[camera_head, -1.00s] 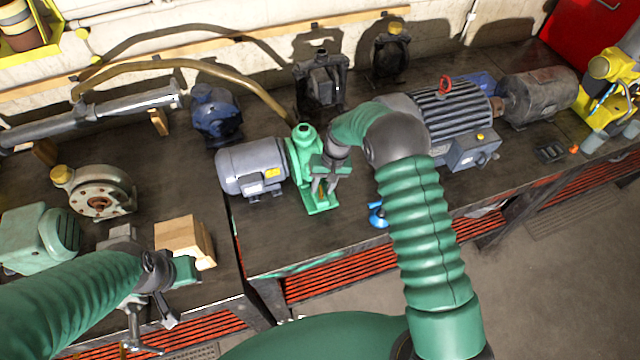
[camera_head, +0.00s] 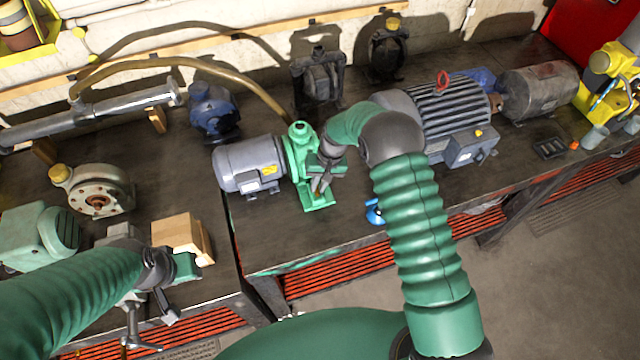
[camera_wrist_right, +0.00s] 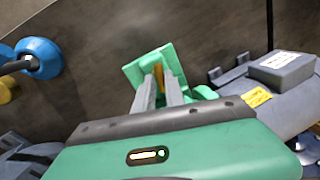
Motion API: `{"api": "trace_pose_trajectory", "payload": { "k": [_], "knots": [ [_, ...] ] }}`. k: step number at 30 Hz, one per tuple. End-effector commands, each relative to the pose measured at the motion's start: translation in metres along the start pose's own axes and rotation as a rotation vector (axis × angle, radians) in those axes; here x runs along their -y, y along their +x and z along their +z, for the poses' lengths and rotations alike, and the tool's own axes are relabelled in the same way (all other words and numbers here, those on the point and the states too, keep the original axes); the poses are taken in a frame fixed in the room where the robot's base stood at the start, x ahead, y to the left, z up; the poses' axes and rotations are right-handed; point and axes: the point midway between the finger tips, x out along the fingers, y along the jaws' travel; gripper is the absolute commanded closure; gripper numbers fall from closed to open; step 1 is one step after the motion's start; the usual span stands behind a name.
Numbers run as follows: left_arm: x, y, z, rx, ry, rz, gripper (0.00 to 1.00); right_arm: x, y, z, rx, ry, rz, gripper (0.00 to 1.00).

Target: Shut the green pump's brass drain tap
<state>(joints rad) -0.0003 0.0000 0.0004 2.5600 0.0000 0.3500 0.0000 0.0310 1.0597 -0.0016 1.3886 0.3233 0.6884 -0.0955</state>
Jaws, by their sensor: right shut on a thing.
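The green pump (camera_head: 302,150) stands on the bench, joined to a grey motor (camera_head: 250,164) on its left. My right gripper (camera_head: 320,188) is at the pump's right side, low over its green foot. In the right wrist view my right gripper's fingers (camera_wrist_right: 163,92) are shut on the brass drain tap (camera_wrist_right: 159,74), a narrow brass piece between them in front of the green foot (camera_wrist_right: 143,68). The pump body is mostly hidden behind the gripper there. My left gripper (camera_head: 150,325) hangs at the lower left, fingers apart, holding nothing that I can see.
A blue object (camera_head: 374,212) lies on the bench right of the pump. A large grey motor with a red eye (camera_head: 443,110) stands further right. A wooden block (camera_head: 178,235) sits near my left gripper. A hose (camera_head: 215,70) runs behind the pump.

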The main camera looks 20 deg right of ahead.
Motion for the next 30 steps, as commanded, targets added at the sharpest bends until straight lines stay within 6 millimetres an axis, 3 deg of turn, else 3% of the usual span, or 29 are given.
{"api": "trace_pose_trajectory", "payload": {
  "k": [16, 30],
  "knots": [
    [0.0, 0.003, 0.001, 0.0, 0.0, 0.0, 0.64, -0.006, -0.001, -0.001, -0.018, 0.073, 0.007, 1.0],
    [0.0, 0.012, 0.003, 0.0, -0.001, 0.0, 0.64, -0.007, -0.001, 0.0, -0.096, 0.446, 0.008, 1.0]
  ]
}}
